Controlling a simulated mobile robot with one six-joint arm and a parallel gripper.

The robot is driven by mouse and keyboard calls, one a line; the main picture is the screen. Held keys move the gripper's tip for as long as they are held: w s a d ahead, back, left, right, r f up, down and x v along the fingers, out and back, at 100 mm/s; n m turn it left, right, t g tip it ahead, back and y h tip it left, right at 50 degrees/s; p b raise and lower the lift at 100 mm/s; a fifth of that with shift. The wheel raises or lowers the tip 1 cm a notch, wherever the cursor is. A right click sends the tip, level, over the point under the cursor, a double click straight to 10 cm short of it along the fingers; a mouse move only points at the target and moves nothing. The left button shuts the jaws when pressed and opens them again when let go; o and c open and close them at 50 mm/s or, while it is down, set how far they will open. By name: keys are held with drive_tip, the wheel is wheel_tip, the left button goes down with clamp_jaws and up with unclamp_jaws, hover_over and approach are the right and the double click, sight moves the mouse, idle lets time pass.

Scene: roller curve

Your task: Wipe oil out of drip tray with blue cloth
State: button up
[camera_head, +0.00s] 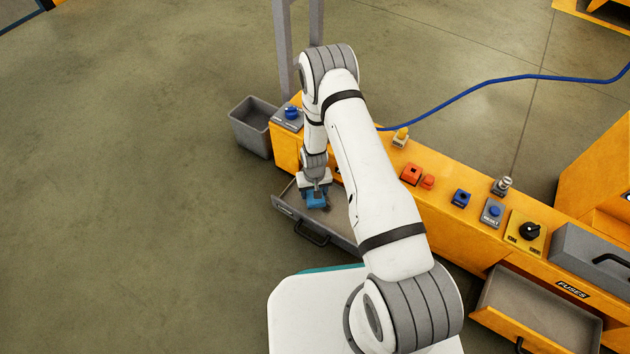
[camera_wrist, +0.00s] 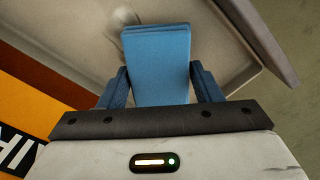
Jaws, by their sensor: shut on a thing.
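The drip tray (camera_head: 285,207) is a grey, shallow drawer pulled out from the orange cabinet at its left end. My gripper (camera_head: 317,194) points down into the tray and is shut on the blue cloth (camera_head: 316,201). In the wrist view the blue cloth (camera_wrist: 158,62) sits between the two blue fingers, over the pale tray floor (camera_wrist: 222,48). I cannot tell for sure whether the cloth touches the floor. A faint brownish smear (camera_wrist: 124,16), possibly oil, shows beyond the cloth. My arm hides the tray's right part in the head view.
A grey bin (camera_head: 252,127) stands on the floor by the cabinet's left end. The cabinet top carries several buttons and a black knob (camera_head: 529,231). An open drawer labelled FUSES (camera_head: 500,322) juts out at lower right. A blue hose (camera_head: 480,88) runs behind. The floor at left is clear.

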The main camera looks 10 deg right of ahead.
drive_tip(key=shift+r+p, duration=1.35)
drive_tip(key=shift+r, duration=1.2)
